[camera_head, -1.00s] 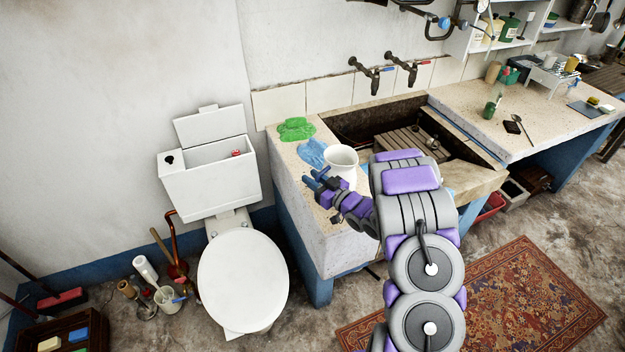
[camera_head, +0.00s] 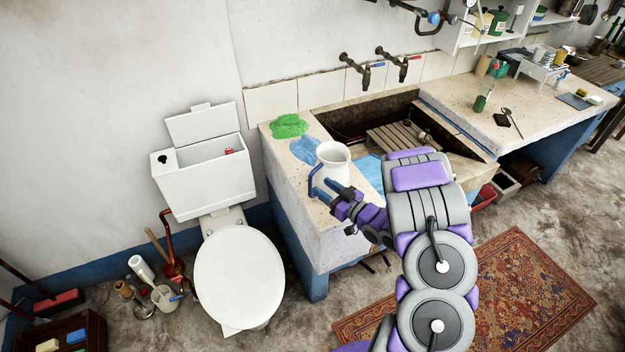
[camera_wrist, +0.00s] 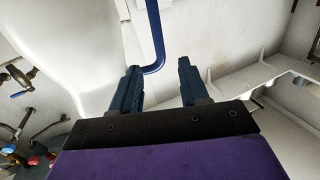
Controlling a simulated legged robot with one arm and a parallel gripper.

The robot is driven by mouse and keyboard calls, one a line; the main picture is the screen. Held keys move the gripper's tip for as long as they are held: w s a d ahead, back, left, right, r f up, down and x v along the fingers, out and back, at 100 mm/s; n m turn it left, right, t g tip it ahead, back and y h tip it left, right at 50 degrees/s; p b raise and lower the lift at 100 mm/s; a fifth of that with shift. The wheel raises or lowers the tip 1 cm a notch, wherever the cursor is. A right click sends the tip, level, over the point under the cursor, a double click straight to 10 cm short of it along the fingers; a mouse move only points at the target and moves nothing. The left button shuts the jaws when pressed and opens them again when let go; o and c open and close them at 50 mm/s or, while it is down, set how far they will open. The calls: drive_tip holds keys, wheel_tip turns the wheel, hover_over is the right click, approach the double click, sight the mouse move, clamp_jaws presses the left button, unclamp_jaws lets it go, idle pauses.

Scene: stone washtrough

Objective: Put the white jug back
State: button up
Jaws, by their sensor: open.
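The white jug (camera_head: 333,166) stands upright on the left end of the stone counter (camera_head: 325,228), beside the basin. Its blue handle (camera_head: 313,180) is on its left side. My gripper (camera_head: 332,190) is open, right at the jug's near side by the handle. In the wrist view the blue handle (camera_wrist: 154,38) comes down to the gap between the two fingers of my gripper (camera_wrist: 160,85), closer to the left finger. The jug's white body (camera_wrist: 75,45) fills the upper left there. I cannot tell whether a finger touches the handle.
A green cloth (camera_head: 289,126) and a blue cloth (camera_head: 305,151) lie behind the jug. The sunken basin (camera_head: 385,108) with a wooden rack (camera_head: 398,138) is to the right. The toilet (camera_head: 238,275) with its open cistern (camera_head: 208,175) stands to the left. Taps (camera_head: 357,68) jut from the wall.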

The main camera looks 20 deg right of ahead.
sight(333, 175)
drive_tip(key=d+g+h, duration=0.1)
drive_tip(key=d, duration=0.1)
drive_tip(key=d+r+g+h, duration=0.1)
drive_tip(key=h, duration=0.1)
drive_tip(key=d+g+h, duration=0.1)
drive_tip(key=d, duration=0.1)
drive_tip(key=shift+s+d+r+n+h, duration=0.15)
drive_tip(key=shift+d+r+n+h, duration=0.15)
drive_tip(key=shift+d, duration=0.05)
drive_tip(key=s+d+r+m+g+h, duration=0.2)
drive_tip(key=s+r+m+g+h, duration=0.2)
drive_tip(key=s+r+g+h, duration=0.45)
drive_tip(key=s+a+r+g+y, duration=0.3)
drive_tip(key=s+a, duration=0.9)
drive_tip(key=s, duration=0.4)
drive_tip(key=s+a+r+m+g+y, duration=0.1)
drive_tip(key=s+a+r+g+y, duration=0.2)
drive_tip(key=s+a, duration=0.9)
drive_tip(key=s+r+g, duration=0.1)
drive_tip(key=s+r, duration=0.1)
drive_tip(key=s, duration=0.2)
